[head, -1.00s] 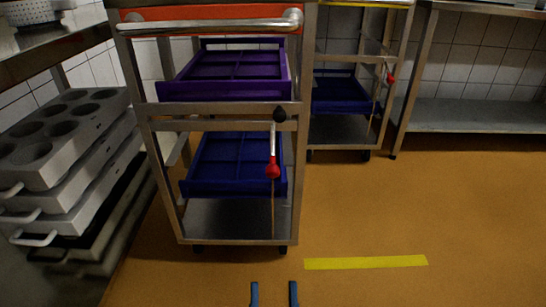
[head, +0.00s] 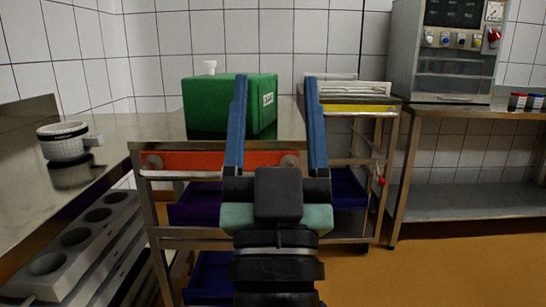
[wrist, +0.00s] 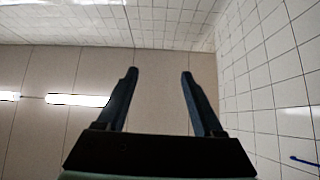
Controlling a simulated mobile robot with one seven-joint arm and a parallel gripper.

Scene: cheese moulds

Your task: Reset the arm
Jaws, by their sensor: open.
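My gripper (head: 276,95) is raised upright in the middle of the head view, its two blue fingers spread apart with nothing between them. Behind it stands a steel trolley with an orange front panel (head: 205,160) and blue and purple trays (head: 195,212) on its shelves; the gripper hides part of it. In the wrist view my gripper (wrist: 158,75) is open and empty, facing a wall, tiles and ceiling lights.
A green box (head: 210,105) stands on the trolley top. Grey stacked mould blocks (head: 85,237) are at lower left. A second trolley and a steel table (head: 450,110) with a machine stand at right.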

